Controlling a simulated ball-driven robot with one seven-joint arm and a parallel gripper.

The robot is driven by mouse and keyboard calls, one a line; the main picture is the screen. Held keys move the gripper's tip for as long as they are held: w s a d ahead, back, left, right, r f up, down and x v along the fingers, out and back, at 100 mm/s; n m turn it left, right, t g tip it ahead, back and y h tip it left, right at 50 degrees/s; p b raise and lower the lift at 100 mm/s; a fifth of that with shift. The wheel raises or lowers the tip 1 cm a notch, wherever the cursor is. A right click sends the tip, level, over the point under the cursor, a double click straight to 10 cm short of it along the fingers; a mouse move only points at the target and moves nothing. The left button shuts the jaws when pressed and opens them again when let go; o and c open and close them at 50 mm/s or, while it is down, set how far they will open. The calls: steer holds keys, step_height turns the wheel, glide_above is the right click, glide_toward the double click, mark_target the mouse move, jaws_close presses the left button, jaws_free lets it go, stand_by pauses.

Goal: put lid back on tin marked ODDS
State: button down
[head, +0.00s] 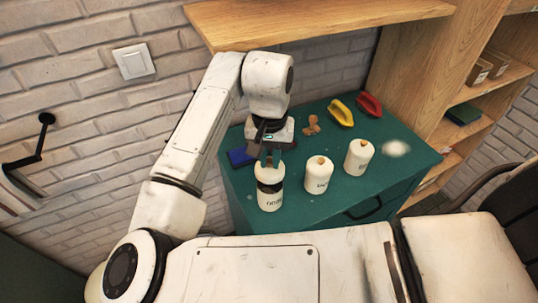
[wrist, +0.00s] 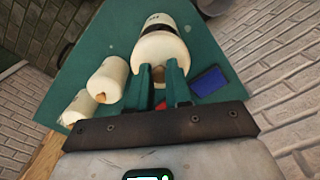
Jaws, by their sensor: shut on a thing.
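Three white tins stand on the green cabinet top. The left tin (head: 269,201) is the tallest and shows a dark band below its white top; its lettering is too small to read. My gripper (head: 270,163) is above this tin, pointing down, with its green fingers shut on the wooden knob (wrist: 158,74) of a white lid (wrist: 160,50). I cannot tell whether the dark band is paint or a gap under the lid. The middle tin (head: 318,179) and right tin (head: 359,158) have wooden knobs on top and small, unreadable lettering.
Behind are a brown wooden piece (head: 311,124), a yellow holder (head: 341,112) and a red holder (head: 368,103). A blue item (head: 239,157) lies left of my gripper. A wooden shelf (head: 310,22) overhangs the back.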

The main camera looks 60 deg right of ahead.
mark_target(270, 166)
steer(key=shift+f+b, duration=1.85)
steer(key=shift+f, duration=0.8)
steer(key=shift+s+a+p, duration=0.1)
steer(key=shift+p, duration=0.35)
steer(key=shift+f, duration=0.15)
stand_by(0.9)
steer(key=shift+c, duration=2.4)
jaws_free()
steer(key=shift+p, duration=0.35)
steer(key=shift+r+p, duration=3.15)
steer(key=shift+r, duration=0.35)
